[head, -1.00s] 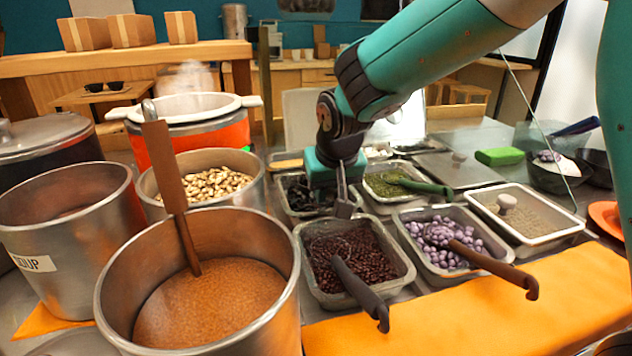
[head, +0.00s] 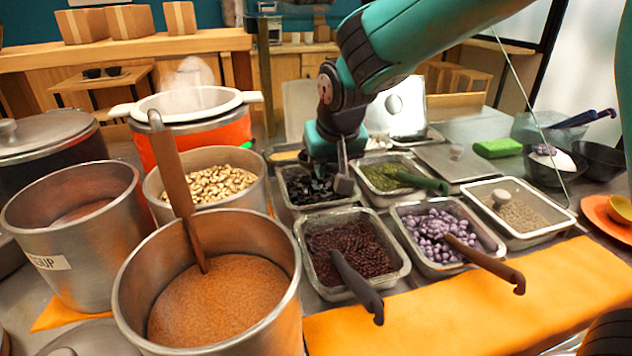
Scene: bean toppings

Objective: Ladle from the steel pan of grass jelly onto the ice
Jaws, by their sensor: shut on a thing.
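The steel pan (head: 284,202) of black grass jelly cubes (head: 308,187) stands in the back row, left of the green-topping pan. My gripper (head: 341,158) is over the right side of this pan. It is shut on a grey ladle handle (head: 343,184), of which a short piece shows below the fingers. The ladle's bowl cannot be made out against the dark jelly. The white ice (head: 560,161) is a mound in a black bowl (head: 541,177) at the right, with some purple topping on it.
Tall pots (head: 128,300) crowd the left.

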